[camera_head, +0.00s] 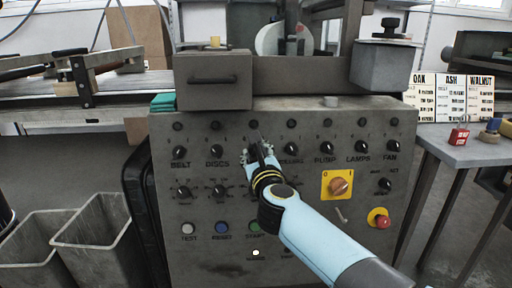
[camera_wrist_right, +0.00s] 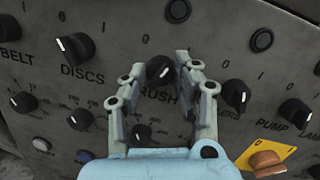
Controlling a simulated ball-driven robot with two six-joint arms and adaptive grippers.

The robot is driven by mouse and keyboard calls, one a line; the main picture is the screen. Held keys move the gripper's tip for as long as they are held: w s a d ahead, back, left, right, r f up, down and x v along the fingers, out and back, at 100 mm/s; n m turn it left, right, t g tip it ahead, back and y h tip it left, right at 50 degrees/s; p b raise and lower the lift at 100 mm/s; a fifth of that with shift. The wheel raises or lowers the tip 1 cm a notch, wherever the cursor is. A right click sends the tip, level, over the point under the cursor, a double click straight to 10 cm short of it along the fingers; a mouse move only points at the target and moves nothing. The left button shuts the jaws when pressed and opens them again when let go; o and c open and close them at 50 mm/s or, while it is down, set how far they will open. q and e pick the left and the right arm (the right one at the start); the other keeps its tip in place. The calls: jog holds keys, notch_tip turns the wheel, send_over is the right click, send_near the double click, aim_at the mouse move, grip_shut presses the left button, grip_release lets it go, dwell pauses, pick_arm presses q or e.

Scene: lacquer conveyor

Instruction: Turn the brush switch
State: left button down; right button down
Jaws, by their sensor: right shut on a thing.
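The brush switch (camera_wrist_right: 158,70) is a round black knob with a white pointer mark, above a partly covered label reading "RUSH" in the right wrist view. Its pointer leans slightly to the right of straight up. My right gripper (camera_wrist_right: 160,66) has a finger on each side of the knob and is shut on it. My left gripper is not in view.
Close beside it are the discs knob (camera_head: 216,151), the pump knob (camera_head: 327,147) and a row of smaller knobs below. A yellow-plated rotary switch (camera_head: 338,186) and a red emergency button (camera_head: 381,219) sit lower right. A drawer box (camera_head: 213,79) stands above.

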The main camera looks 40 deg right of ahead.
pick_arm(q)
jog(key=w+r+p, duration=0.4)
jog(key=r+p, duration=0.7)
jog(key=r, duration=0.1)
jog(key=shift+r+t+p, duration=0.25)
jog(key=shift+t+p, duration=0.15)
pick_arm(e)
jog(key=shift+r+n+g+y, duration=0.1)
jog(key=shift+n+g+y, duration=0.3)
jog(key=shift+n, duration=2.35)
jog(key=shift+n+g+y, duration=0.1)
jog(key=shift+n+y, duration=0.5)
jog(key=shift+n, duration=2.15)
jog(key=c, duration=1)
grip_release()
jog(key=shift+s+a, duration=0.1)
jog(key=shift+s, duration=0.15)
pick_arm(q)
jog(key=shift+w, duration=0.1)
pick_arm(e)
jog(key=v, duration=1.1)
jog(key=shift+s, duration=0.2)
